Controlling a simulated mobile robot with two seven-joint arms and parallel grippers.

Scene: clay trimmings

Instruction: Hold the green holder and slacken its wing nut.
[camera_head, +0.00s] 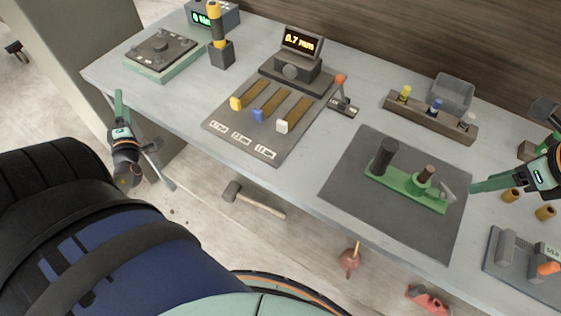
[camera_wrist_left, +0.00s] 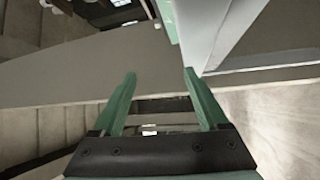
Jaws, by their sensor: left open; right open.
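The green holder (camera_head: 405,193) lies on a dark mat on the right half of the table. A tall dark cylinder (camera_head: 383,157) stands at its left end and a shorter brown-topped post (camera_head: 425,174) nearer its right end. My left gripper (camera_head: 118,95) is open and empty, off the table's left edge, far from the holder. Its fingers show apart in the left wrist view (camera_wrist_left: 159,74).
The mat (camera_head: 350,185) has bare room left of the holder. A board with coloured sliders (camera_head: 245,135), a small lever (camera_head: 343,98), a rack of capped bottles (camera_head: 430,118) and a grey bin (camera_head: 453,92) stand around. Brown cylinders (camera_head: 512,194) lie at right. A mallet (camera_head: 232,191) is below the table edge.

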